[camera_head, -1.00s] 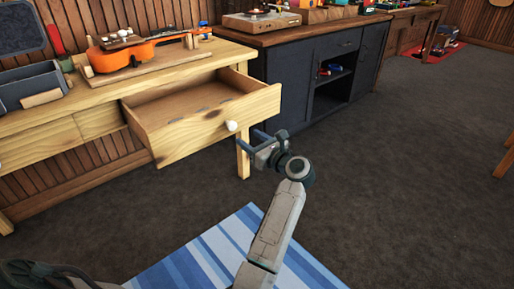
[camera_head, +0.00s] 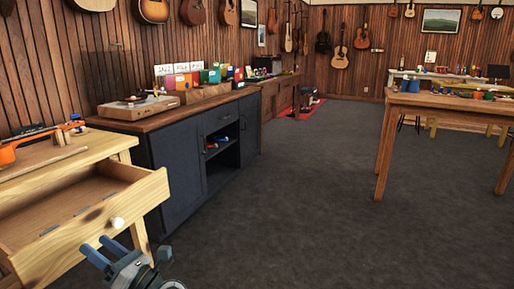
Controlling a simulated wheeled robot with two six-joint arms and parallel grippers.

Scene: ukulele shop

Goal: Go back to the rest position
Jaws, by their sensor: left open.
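My left gripper (camera_head: 95,244) is at the bottom left of the head view, just in front of the pulled-out wooden drawer (camera_head: 135,207). Its two blue-grey fingers are apart with nothing between them. The fingertips are below the drawer's white knob (camera_head: 117,223) in the picture, and a gap shows between them and the knob. Most of my left arm is cut off by the lower edge. My right gripper is not in view.
The light wood workbench (camera_head: 103,143) with an orange ukulele (camera_head: 10,152) is at the left. A dark cabinet (camera_head: 180,170) stands beyond it, with a record player (camera_head: 138,105) on top. A wooden table (camera_head: 440,101) is at the right. The grey floor (camera_head: 300,210) between is clear.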

